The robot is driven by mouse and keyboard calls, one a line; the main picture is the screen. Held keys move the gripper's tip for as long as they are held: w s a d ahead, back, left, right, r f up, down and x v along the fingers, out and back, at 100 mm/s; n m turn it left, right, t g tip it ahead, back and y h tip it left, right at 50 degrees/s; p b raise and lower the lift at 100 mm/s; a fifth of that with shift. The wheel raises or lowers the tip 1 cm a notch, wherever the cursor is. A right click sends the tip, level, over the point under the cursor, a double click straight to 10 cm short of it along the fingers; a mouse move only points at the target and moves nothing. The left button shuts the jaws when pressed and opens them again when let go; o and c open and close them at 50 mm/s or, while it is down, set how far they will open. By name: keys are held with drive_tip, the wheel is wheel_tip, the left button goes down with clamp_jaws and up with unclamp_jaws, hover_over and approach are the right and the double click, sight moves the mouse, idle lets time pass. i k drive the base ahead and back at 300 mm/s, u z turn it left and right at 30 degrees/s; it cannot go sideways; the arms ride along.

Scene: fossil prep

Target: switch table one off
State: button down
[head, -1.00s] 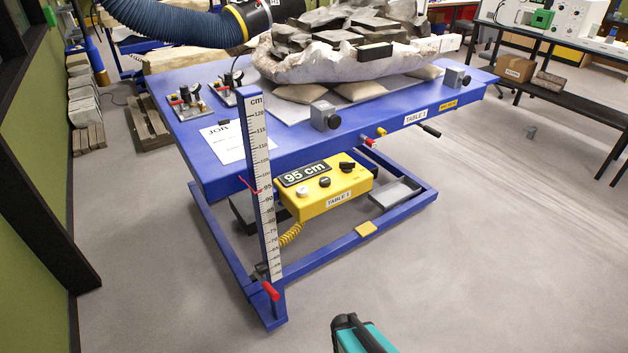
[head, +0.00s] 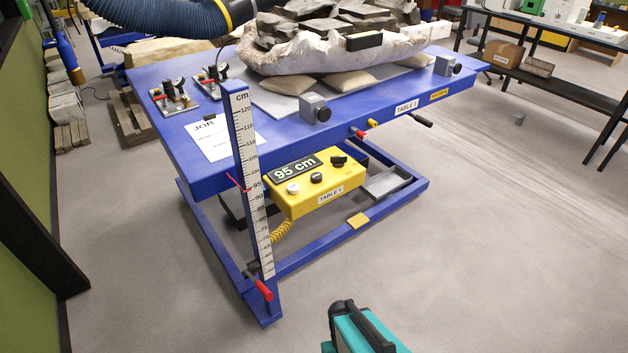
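Table one is a blue lift table (head: 185,150) with a "TABLE 1" label on its front edge. Below its top hangs a yellow control box (head: 328,198), also labelled "TABLE 1". The box has a display (head: 295,168) reading 95 cm, a white button (head: 293,188) and black knobs, one in the middle (head: 316,178) and one at the right (head: 338,161). The knobs' markings are too small to read. A teal and black part of my arm shows at the bottom edge, well in front of the box. My gripper's fingertips are not clearly visible.
A height scale (head: 250,180) stands at the table's near corner, with a red handle (head: 264,290) low on it. A plaster-jacketed fossil block (head: 300,62) rests on cushions on the table.

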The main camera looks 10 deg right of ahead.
sight(339, 162)
drive_tip(key=u, duration=0.45)
drive_tip(key=k, duration=1.35)
drive_tip(key=u, duration=0.45)
drive_tip(key=i, duration=0.85)
drive_tip(key=u, duration=0.05)
